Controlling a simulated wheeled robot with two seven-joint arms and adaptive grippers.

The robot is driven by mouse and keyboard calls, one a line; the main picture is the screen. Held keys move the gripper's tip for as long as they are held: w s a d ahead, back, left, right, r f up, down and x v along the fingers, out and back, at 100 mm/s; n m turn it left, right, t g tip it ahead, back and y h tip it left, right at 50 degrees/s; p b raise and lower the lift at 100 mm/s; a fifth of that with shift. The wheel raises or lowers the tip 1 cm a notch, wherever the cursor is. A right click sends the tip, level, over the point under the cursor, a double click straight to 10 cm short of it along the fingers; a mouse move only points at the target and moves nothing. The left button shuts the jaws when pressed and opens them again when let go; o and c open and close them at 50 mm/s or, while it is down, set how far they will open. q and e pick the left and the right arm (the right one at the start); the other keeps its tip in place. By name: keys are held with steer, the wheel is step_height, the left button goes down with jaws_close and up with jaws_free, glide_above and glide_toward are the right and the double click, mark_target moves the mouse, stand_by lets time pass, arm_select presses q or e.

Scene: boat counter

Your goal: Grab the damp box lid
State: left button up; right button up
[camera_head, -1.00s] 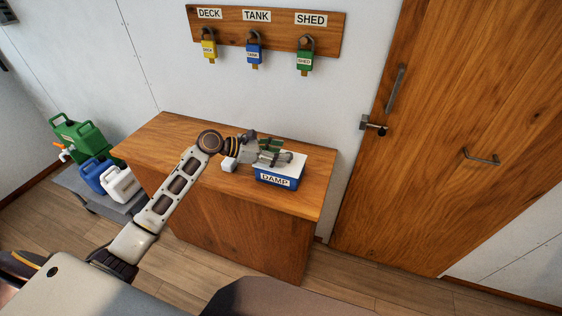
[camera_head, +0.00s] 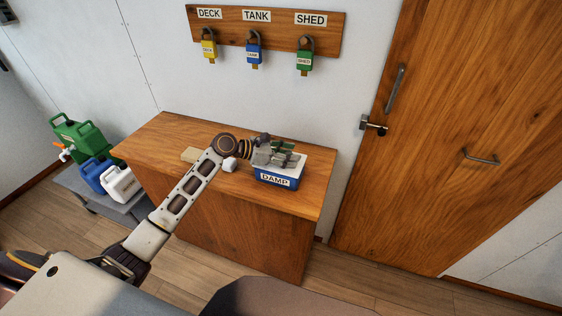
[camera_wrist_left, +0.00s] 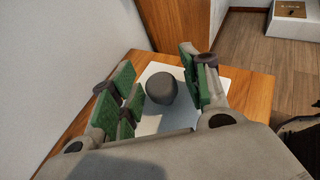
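The damp box (camera_head: 276,180) is blue with a white label reading DAMP and sits on the wooden counter. Its white lid (camera_head: 297,162) is on top of it. In the left wrist view the lid (camera_wrist_left: 182,117) carries a round dark grey knob (camera_wrist_left: 161,88). My left gripper (camera_head: 280,150) is over the lid and hides the knob in the head view. In the left wrist view its green-padded fingers (camera_wrist_left: 165,92) stand apart on either side of the knob, with gaps showing. My right gripper is not in view.
Three padlocks hang on a wall board (camera_head: 232,34) above. Jerrycans (camera_head: 121,184) stand on a low grey stand at left. A wooden door (camera_head: 450,120) is at right.

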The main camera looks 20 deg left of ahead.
arm_select(q)
steer(key=c, duration=0.7)
steer(key=shift+c, duration=0.8)
steer(key=shift+r, duration=0.9)
step_height(320, 180, up, 7)
steer(key=shift+f+p, duration=0.1)
steer(key=shift+p, duration=0.25)
steer(key=shift+r, duration=0.7)
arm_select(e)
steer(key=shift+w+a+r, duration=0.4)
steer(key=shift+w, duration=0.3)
